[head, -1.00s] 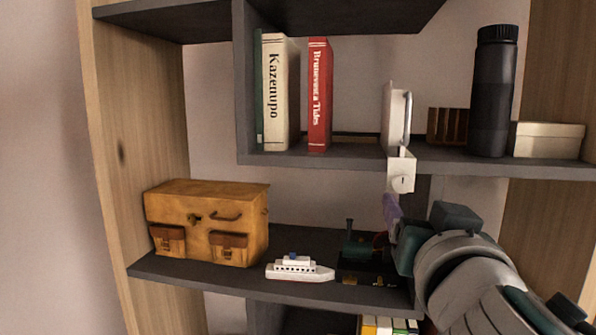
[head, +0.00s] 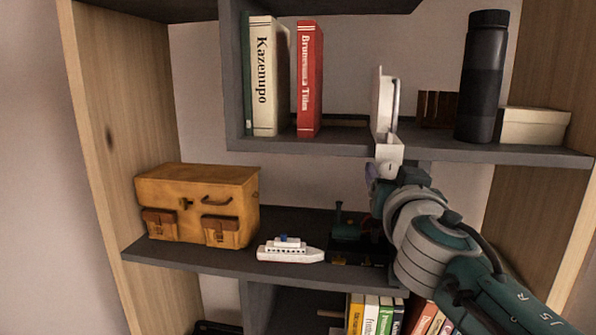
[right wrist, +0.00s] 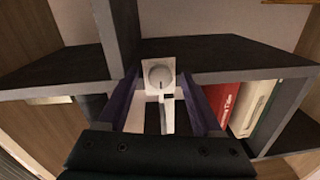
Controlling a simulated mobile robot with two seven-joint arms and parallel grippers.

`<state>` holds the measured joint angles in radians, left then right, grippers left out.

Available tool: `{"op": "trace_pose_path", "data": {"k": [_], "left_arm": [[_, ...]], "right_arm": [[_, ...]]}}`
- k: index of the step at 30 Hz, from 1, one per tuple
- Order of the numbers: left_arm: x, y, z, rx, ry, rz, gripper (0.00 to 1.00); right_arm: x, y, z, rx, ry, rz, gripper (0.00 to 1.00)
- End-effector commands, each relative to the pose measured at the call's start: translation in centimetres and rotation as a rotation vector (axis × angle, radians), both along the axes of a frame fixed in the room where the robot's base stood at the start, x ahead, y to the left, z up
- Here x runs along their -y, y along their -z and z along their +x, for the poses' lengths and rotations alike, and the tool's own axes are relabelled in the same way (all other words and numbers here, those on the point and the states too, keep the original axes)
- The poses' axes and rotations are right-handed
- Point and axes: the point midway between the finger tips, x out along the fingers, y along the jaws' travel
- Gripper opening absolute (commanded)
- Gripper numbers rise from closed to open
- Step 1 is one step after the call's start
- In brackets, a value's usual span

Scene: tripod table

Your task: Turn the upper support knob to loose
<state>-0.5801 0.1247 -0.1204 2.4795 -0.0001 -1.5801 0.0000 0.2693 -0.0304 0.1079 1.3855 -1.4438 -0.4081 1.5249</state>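A white block with a round knob (right wrist: 160,75) is at the shelf's front edge in the right wrist view. The knob face bears a small mark; I cannot read its setting. In the head view the white block (head: 390,152) is below an upright white panel (head: 383,105), and my right gripper partly hides the knob. My right gripper (head: 376,178) is just below and in front of the block. In the right wrist view its purple fingers (right wrist: 161,88) are apart, one on each side of the knob in the picture; I see no contact. My left gripper is not in view.
The upper shelf (head: 300,146) holds books (head: 309,80), a black bottle (head: 484,80) and a pale box (head: 534,126). Below are a brown case (head: 198,190), a toy ship (head: 290,252) and a dark toy train (head: 350,238) close behind my gripper.

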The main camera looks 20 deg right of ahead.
Motion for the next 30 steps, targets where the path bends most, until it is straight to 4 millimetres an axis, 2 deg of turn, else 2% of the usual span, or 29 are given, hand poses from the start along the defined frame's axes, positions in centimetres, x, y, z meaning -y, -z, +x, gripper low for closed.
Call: {"op": "trace_pose_path", "data": {"k": [2, 18, 30], "left_arm": [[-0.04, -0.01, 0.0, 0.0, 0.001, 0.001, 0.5], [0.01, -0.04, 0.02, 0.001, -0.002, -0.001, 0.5], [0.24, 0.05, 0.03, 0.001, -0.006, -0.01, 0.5]], "right_arm": [[-0.01, 0.01, -0.02, 0.0, 0.0, 0.0, 0.59], [-0.04, 0.0, -0.03, 0.0, 0.0, 0.001, 0.0], [-0.04, 0.02, -0.03, -0.01, 0.0, -0.017, 0.0]]}}
